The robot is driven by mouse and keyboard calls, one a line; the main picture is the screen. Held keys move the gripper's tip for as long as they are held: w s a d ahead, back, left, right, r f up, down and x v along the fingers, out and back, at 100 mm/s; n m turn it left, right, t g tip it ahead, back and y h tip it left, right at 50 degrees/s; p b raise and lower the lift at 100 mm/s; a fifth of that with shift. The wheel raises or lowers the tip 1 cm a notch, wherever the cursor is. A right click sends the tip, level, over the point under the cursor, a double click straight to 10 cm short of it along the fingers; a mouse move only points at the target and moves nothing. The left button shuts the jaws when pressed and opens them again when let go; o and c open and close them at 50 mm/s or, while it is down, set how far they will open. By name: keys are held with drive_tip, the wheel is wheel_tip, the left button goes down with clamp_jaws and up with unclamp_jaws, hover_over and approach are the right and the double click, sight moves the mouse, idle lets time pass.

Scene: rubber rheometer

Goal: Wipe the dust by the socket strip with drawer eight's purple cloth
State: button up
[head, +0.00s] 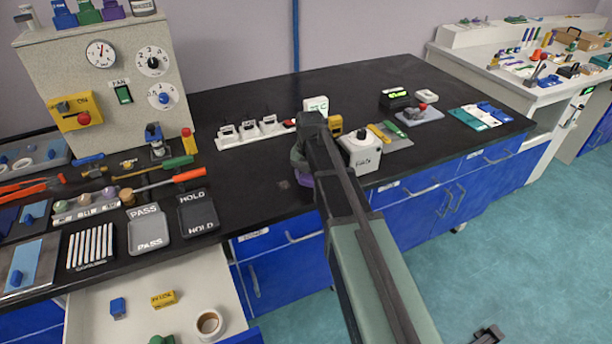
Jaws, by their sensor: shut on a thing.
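My gripper (299,163) is over the black bench top, largely hidden behind my own arm. It is shut on the purple cloth (305,180), which shows as a small purple patch under it, at or close to the bench surface. The white socket strip (255,131) lies on the bench behind and to the left of the gripper, with several white plugs in it. A faint brownish dust patch (283,184) shows on the bench just left of the cloth. Whether the cloth touches the dust is unclear.
An open drawer (88,322) at lower left holds a tape roll, a yellow box and a blue item. PASS (148,231) and HOLD (197,212) trays lie left of the gripper. A white device (361,152) stands close on the right. Bench between trays and gripper is clear.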

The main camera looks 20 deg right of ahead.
sight(277, 191)
drive_tip(key=shift+s+f, duration=0.1)
drive_tip(key=shift+c, duration=0.4)
drive_tip(key=shift+a, duration=0.5)
drive_tip(key=shift+s+a, duration=0.2)
drive_tip(key=shift+a, duration=2.1)
drive_tip(key=shift+s+a, duration=0.2)
drive_tip(key=shift+a, duration=2.1)
wheel_tip(277, 191, up, 6)
drive_tip(key=p, duration=0.6)
drive_tip(key=shift+d, duration=0.1)
wheel_tip(277, 191, up, 3)
drive_tip(key=p, duration=0.3)
